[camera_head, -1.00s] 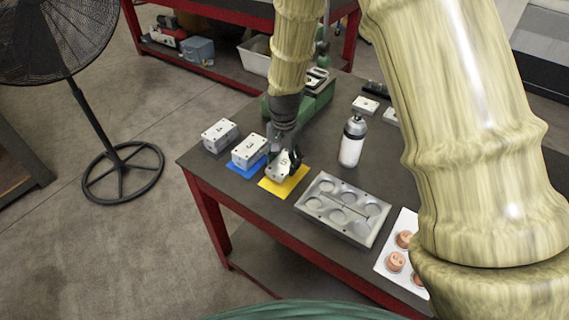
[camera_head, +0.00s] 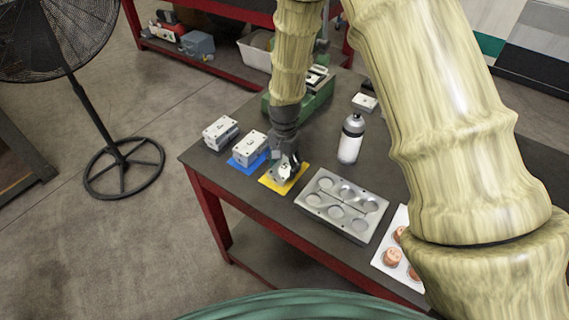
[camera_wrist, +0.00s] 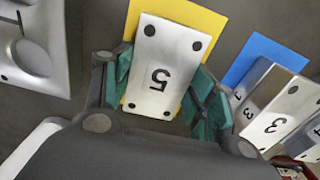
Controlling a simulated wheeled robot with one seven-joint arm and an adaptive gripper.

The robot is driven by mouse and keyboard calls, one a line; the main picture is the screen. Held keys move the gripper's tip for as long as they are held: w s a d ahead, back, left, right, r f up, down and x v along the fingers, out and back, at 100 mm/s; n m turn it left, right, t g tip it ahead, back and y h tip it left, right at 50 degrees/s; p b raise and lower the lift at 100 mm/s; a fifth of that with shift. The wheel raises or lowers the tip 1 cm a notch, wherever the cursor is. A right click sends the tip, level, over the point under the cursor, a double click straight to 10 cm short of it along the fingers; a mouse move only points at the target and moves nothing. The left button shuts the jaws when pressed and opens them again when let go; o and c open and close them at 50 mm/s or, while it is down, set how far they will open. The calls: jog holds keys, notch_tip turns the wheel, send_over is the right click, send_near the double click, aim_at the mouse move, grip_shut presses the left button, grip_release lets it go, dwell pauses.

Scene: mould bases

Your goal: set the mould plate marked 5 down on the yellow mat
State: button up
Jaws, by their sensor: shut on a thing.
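The mould plate marked 5 (camera_wrist: 163,62) is a silver block with dark corner holes. My gripper (camera_wrist: 158,88) is shut on it, with green pads along its two sides in the wrist view. The plate lies over the yellow mat (camera_wrist: 206,19), whose edges show beyond the plate's far end and beside it. In the head view my gripper (camera_head: 284,168) points down over the yellow mat (camera_head: 269,182) and partly hides the plate. The plate is at or just above the mat; I cannot tell if they touch.
Blocks marked 3 (camera_head: 250,147) sit on a blue mat (camera_head: 238,165) to the left. Another block stack (camera_head: 220,132) stands farther left. A grey mould tray (camera_head: 325,201) is to the right, with a silver bottle (camera_head: 350,138) behind. The table's front edge is close.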

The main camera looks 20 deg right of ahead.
aim_at(284, 166)
jog(key=o, duration=1.4)
jog(key=shift+f, duration=0.1)
jog(key=shift+r, duration=0.25)
jog(key=shift+r+b, duration=2.05)
jog(key=shift+r, duration=3.9)
jog(key=shift+a, duration=0.1)
